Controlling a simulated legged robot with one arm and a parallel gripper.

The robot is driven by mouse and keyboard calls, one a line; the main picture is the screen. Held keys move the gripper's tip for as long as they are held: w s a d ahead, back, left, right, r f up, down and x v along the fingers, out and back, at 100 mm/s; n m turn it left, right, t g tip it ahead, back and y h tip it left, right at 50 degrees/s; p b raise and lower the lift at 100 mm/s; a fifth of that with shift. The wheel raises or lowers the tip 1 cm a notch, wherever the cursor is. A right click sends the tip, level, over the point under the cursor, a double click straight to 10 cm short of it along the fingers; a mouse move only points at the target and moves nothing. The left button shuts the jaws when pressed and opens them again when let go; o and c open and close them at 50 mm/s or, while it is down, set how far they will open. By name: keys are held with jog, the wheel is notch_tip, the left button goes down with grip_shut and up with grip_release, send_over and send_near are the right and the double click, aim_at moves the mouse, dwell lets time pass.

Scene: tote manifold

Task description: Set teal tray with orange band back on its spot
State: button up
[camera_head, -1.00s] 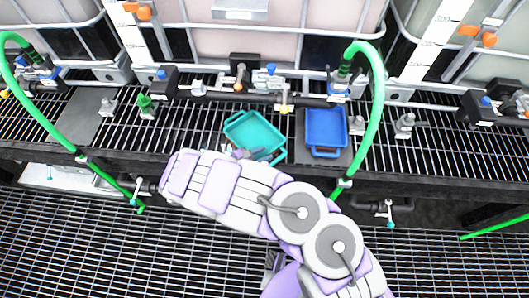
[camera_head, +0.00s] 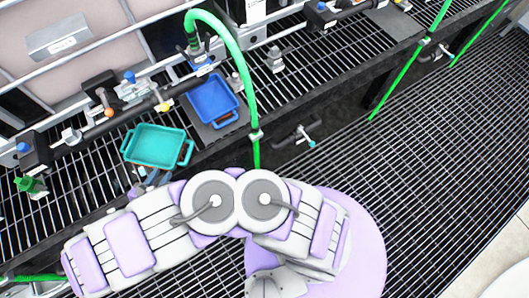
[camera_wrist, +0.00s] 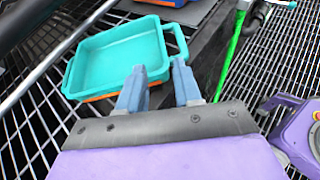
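The teal tray with the orange band (camera_head: 156,143) lies on the black grated shelf, left of a blue tray, and looks empty. In the wrist view the tray (camera_wrist: 115,55) fills the upper middle; its orange band shows low on the near wall. My gripper (camera_head: 150,181) is at the tray's near side. In the wrist view its two blue-grey fingers (camera_wrist: 159,80) stand apart, by the near right corner below the side handle. I see no clear grip on the tray; whether a finger touches it is hard to tell.
The blue tray (camera_head: 212,98) sits on a dark mat (camera_head: 226,133) to the right. A green hose (camera_head: 246,85) arches just beyond it. Pipes with valves (camera_head: 130,118) run behind the trays. The shelf's dark front edge (camera_head: 350,112) borders the floor grating.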

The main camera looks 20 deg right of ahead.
jog(key=w+d+r+m+g+h, duration=0.2)
jog(key=w+d+r+m, duration=0.2)
jog(key=d+r, duration=0.35)
jog(key=w+d+r+m+g+h, duration=0.25)
jog(key=w+d+r+m, duration=0.2)
jog(key=d+r, duration=0.3)
jog(key=s+d+r+m+g, duration=0.2)
jog(key=d+r+m+g, duration=0.15)
jog(key=d, duration=0.35)
jog(key=s+d+r+m+g, duration=0.15)
jog(key=d+r+m, duration=0.25)
jog(key=d, duration=0.4)
jog(key=s+d+r+m+g+y, duration=0.55)
jog(key=s+d+m, duration=0.3)
jog(key=s, duration=0.45)
jog(key=s+a+r+m+y, duration=0.1)
jog(key=s+m+y, duration=0.1)
jog(key=s, duration=0.4)
jog(key=s+a+m+t+y, duration=0.1)
jog(key=s+m+y, duration=0.1)
jog(key=s+y, duration=0.2)
jog(key=shift+s+a+r+t, duration=0.3)
jog(key=shift+s+a+r, duration=0.1)
jog(key=shift+s, duration=0.7)
